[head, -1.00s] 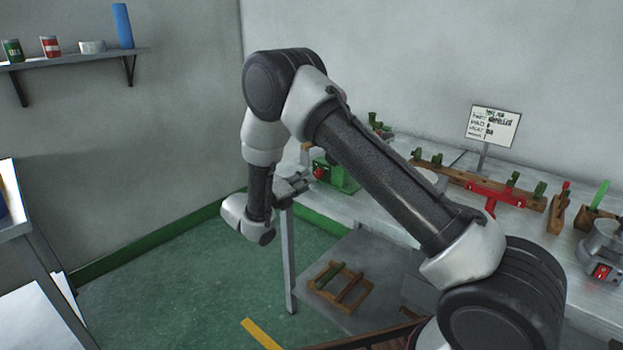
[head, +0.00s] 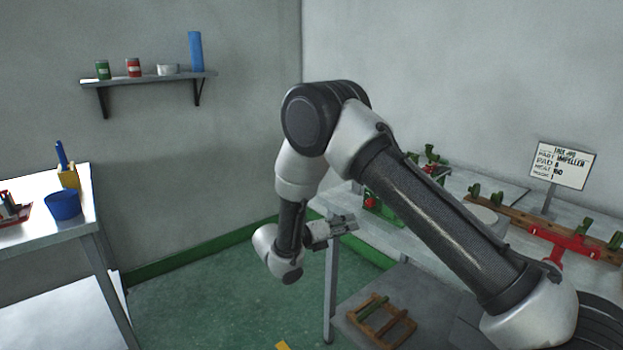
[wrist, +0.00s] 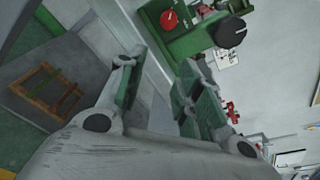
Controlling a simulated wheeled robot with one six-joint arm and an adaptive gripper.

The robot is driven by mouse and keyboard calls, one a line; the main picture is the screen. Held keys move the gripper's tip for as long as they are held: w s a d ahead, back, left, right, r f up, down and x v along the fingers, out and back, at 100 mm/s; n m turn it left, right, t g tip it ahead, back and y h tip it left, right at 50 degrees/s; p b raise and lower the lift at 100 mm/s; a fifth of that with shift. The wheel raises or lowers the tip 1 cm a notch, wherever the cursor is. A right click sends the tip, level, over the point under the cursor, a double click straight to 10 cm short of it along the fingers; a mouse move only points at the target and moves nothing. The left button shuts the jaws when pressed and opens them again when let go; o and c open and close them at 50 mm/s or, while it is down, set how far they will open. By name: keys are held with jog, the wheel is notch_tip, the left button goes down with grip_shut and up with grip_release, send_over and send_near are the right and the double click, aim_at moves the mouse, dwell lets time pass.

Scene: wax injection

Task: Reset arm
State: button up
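My arm is bent in the middle of the head view, its wrist hanging down. My gripper (head: 343,226) is at its end, pointing right towards the front left edge of the workbench (head: 405,243). The wrist view shows its two green-padded fingers (wrist: 160,95) spread apart with nothing between them. A green machine with a red knob (wrist: 180,25) shows just beyond the fingers. In the head view my gripper is to the left of that machine (head: 388,212), with a gap between them.
A wall shelf (head: 150,79) carries cans. A wooden rack (head: 382,322) is low under the workbench.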

jog(key=s+d+r+m+g+y, duration=0.45)
jog(key=s+d+m+g, duration=0.65)
jog(key=s+m, duration=0.45)
jog(key=s+d+r+m+t+y, duration=0.3)
jog(key=s+d+r+m, duration=0.3)
jog(key=s+r+m, duration=0.2)
jog(key=s+d+r+m+t+y, duration=0.3)
jog(key=s+d+r+m+y, duration=0.2)
jog(key=s+r+m, duration=0.4)
notch_tip(320, 180, up, 3)
jog(key=s+y, duration=0.1)
jog(key=s, duration=0.1)
jog(key=shift+s+d+t, duration=0.4)
jog(key=shift+m+y, duration=0.25)
